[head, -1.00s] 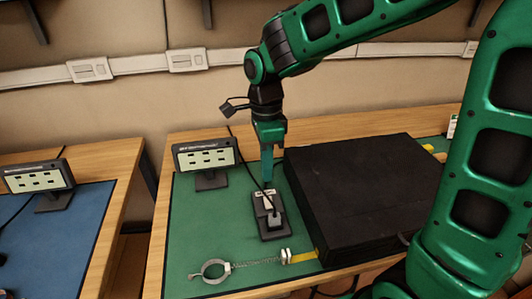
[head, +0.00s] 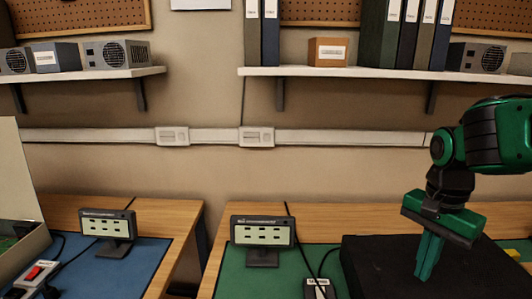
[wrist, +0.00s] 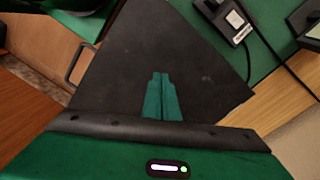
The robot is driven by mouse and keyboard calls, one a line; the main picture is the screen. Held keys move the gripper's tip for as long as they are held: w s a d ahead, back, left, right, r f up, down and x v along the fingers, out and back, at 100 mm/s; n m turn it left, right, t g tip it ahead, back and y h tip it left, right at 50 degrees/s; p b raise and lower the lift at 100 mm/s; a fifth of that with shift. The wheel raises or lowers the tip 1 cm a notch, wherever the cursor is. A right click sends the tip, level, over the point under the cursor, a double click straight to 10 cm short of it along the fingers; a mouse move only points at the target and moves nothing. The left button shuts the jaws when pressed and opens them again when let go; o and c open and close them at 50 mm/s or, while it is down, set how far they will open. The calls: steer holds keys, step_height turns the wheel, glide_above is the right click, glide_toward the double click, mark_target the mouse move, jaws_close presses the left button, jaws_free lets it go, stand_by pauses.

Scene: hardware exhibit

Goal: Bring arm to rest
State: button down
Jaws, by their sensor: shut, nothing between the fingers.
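My green gripper (head: 428,258) is at the right of the head view, pointing down with its fingers together and empty. It is over or in front of the black case (head: 375,264) on the green mat. In the wrist view the closed fingertips (wrist: 161,82) show against the dark top of the case (wrist: 130,60). I cannot tell how high the fingers are above it.
A small black device (head: 318,290) with a cable sits left of the case; it also shows in the wrist view (wrist: 222,18). A display panel (head: 262,233) stands on the green mat, another (head: 108,226) on the blue mat. A shelf (head: 380,72) holds binders above.

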steer(key=s+d+f+n, duration=0.1)
steer(key=s+d+n, duration=0.1)
steer(key=s, duration=0.2)
steer(key=s+d+f+n, duration=0.1)
steer(key=s+d+n, duration=0.1)
steer(key=s+d, duration=0.1)
steer(key=s+d+f+n, duration=0.1)
steer(key=s+d, duration=0.2)
steer(key=s, duration=0.2)
steer(key=shift+s+d+n, duration=0.2)
steer(key=shift+s+n, duration=0.05)
steer(key=shift+n, duration=0.15)
